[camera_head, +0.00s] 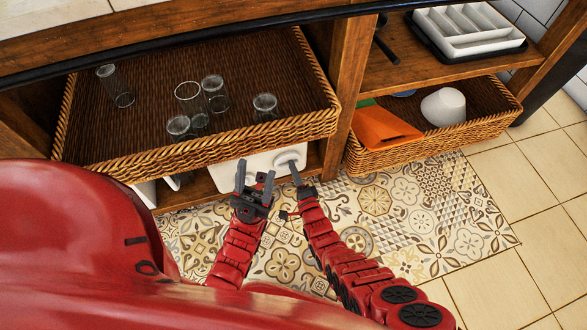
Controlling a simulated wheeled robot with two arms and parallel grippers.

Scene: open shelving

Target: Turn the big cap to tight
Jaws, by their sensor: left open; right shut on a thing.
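A white container (226,176) sits low on the shelf below the large wicker basket, partly hidden by the basket and my grippers.
The large wicker basket (240,143) holds several clear glasses (190,96) and overhangs the container. At right, a smaller basket (440,140) holds an orange item (382,127) and a white bowl (443,106). A wooden post (345,85) separates them. Patterned floor (430,205) is clear.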

